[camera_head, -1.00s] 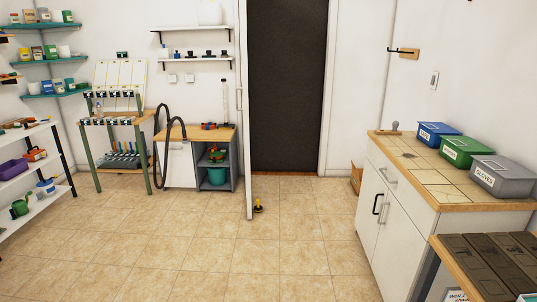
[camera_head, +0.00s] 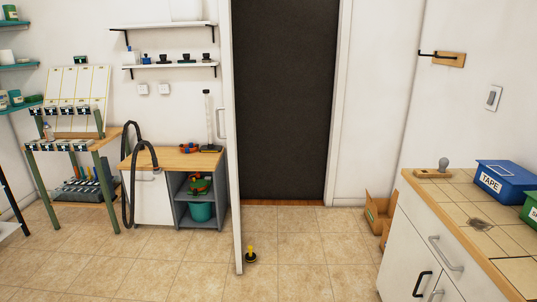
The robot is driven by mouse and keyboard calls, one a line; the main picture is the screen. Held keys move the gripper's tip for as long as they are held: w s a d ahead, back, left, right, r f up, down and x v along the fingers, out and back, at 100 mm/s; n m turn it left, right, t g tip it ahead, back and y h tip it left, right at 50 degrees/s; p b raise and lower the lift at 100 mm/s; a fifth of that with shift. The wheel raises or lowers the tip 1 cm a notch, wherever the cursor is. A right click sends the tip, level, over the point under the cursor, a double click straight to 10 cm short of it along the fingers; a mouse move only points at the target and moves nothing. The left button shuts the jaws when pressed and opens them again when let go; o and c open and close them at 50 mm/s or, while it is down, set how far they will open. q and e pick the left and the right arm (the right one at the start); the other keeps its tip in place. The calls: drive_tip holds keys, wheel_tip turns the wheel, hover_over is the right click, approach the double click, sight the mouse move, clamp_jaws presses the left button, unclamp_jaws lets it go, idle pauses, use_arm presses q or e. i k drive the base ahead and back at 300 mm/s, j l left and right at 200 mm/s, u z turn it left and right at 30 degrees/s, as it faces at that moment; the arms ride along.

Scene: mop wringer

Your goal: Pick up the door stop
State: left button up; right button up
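The door stop (camera_head: 251,256) stands on the tiled floor at the foot of the open white door's edge, a little below the middle of the view. It is small, with a dark base and a yellow upright part. It looks close to the door's bottom edge; I cannot tell whether they touch. The white door (camera_head: 236,150) is seen nearly edge-on, beside a dark doorway. Neither of my grippers shows in the view.
A counter with white cabinets (camera_head: 412,245) stands at the right, with a blue bin (camera_head: 503,182) on top. A cardboard box (camera_head: 377,217) sits by the back wall. A low bench (camera_head: 196,160) with a black hose stands left of the door. The floor before the door stop is clear.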

sight(250, 257)
drive_tip(key=i+j, duration=0.1)
drive_tip(key=i, duration=1.9)
drive_tip(key=i+l+u, duration=0.45)
drive_tip(key=i+l, duration=0.25)
drive_tip(key=i, duration=0.2)
drive_tip(key=i+l+u, duration=0.5)
drive_tip(key=i+l, duration=0.3)
drive_tip(key=l, duration=0.2)
